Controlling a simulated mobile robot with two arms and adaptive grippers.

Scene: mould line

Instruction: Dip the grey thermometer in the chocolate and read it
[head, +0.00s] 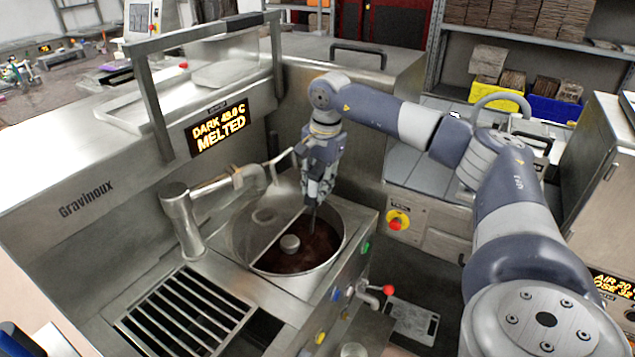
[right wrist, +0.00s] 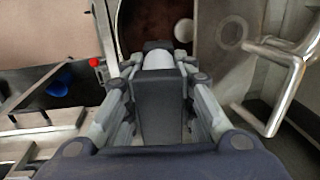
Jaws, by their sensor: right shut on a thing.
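The round steel bowl (head: 240,240) of the melting machine holds dark brown chocolate (head: 322,243), which also shows in the right wrist view (right wrist: 136,22). My right gripper (head: 317,198) is above the bowl, pointing down, shut on the grey thermometer (head: 312,219). A thin dark length of the thermometer hangs below the fingers towards the chocolate; I cannot tell whether its tip touches. In the right wrist view a pale grey cylinder (right wrist: 158,60) shows between the fingertips; no reading is visible. My left gripper is out of view.
A machine display (head: 219,130) shows DARK, a temperature near the forties, and MELTED. A bent steel spout (head: 215,188) stands left of the bowl, and a slatted grate (head: 185,315) lies in front. A red-knobbed tap (head: 388,290) juts out at the front right.

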